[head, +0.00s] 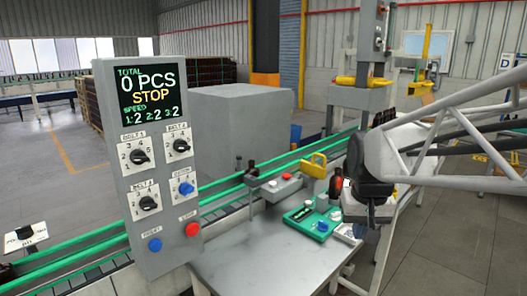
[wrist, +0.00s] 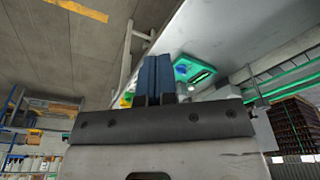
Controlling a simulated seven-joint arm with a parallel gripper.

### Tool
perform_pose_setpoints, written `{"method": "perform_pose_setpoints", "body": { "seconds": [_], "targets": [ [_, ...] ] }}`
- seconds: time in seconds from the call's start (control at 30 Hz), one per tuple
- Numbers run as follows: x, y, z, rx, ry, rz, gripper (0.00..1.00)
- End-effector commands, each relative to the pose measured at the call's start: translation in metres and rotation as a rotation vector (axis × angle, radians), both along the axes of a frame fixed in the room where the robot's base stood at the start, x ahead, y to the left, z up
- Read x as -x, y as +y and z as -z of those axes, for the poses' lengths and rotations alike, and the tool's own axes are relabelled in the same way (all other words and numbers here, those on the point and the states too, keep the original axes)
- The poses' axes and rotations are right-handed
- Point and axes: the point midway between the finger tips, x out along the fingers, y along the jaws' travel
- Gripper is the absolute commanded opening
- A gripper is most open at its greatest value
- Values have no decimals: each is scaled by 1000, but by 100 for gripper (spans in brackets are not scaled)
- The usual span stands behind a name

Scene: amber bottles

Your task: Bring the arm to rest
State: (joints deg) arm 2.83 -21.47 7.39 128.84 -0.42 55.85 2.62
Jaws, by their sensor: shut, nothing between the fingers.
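My arm (head: 455,140) reaches in from the right in the head view, its end above the right part of the grey table (head: 240,262). My gripper (wrist: 155,58) shows in the wrist view as two blue fingers pressed together with nothing between them. In the head view its fingers cannot be made out clearly. A green tray (head: 308,220) with small items lies on the table just left of the arm's end. It also shows in the wrist view (wrist: 182,66), beyond the fingertips.
A control panel (head: 150,165) with knobs and buttons stands at the left; its screen reads 0 PCS and STOP. A green-railed conveyor (head: 225,190) runs behind the table. A small box with a red button (head: 286,176) and a yellow-handled item (head: 316,163) stand near it.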

Motion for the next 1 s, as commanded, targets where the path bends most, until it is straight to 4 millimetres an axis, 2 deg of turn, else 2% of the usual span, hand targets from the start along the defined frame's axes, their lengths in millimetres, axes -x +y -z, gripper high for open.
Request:
{"method": "perform_pose_setpoints", "body": {
  "seconds": [0.03, 0.3, 0.53, 0.73, 1.0],
  "targets": [
    [14, 2, 1, 0, -7, -5, 0],
    [82, 11, 16, 5, -34, -34, 0],
    [132, 17, 33, 8, -55, -57, 0],
    [156, 19, 44, 10, -66, -68, 0],
    [162, 20, 47, 11, -67, -71, 0]
  ]
}}
